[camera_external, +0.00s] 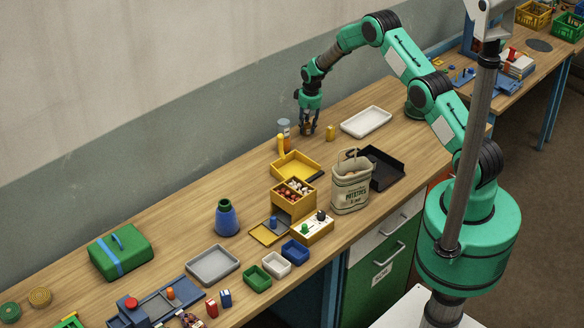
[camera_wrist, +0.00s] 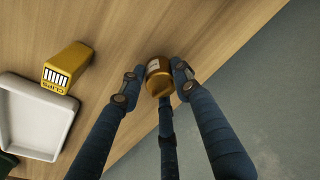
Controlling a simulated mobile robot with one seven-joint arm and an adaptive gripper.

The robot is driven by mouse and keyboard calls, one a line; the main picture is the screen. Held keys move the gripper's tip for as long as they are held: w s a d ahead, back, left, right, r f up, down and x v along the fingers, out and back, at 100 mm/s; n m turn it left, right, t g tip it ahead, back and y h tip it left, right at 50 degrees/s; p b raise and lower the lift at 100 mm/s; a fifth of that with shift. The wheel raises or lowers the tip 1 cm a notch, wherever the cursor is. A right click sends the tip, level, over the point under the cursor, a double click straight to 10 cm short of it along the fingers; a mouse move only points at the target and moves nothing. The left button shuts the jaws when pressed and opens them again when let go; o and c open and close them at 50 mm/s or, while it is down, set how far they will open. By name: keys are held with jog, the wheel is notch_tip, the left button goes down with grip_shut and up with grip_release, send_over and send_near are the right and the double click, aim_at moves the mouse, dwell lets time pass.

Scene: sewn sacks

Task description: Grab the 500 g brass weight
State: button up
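The 500 g marking is not readable.
A yellow clips box (camera_wrist: 66,68) stands left of the fingers, beside a white tray (camera_wrist: 34,116). In the external view a clear container (camera_external: 284,127) stands close left of my gripper. A potato sack (camera_external: 351,184) and black tray (camera_external: 384,168) are nearer the front. The wall is behind.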

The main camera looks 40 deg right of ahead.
aim_at(306, 125)
grip_shut()
jog(key=shift+r, duration=0.2)
jog(key=shift+w+r, duration=0.1)
jog(key=shift+r, duration=1.55)
jog(key=s, duration=0.5)
jog(key=s+a+r+b, duration=0.1)
jog(key=s, duration=0.4)
jog(key=s+a, duration=0.1)
jog(key=s, duration=0.5)
jog(key=shift+a+r+b, duration=0.2)
jog(key=shift+a+b, duration=0.05)
jog(key=shift+b, duration=0.05)
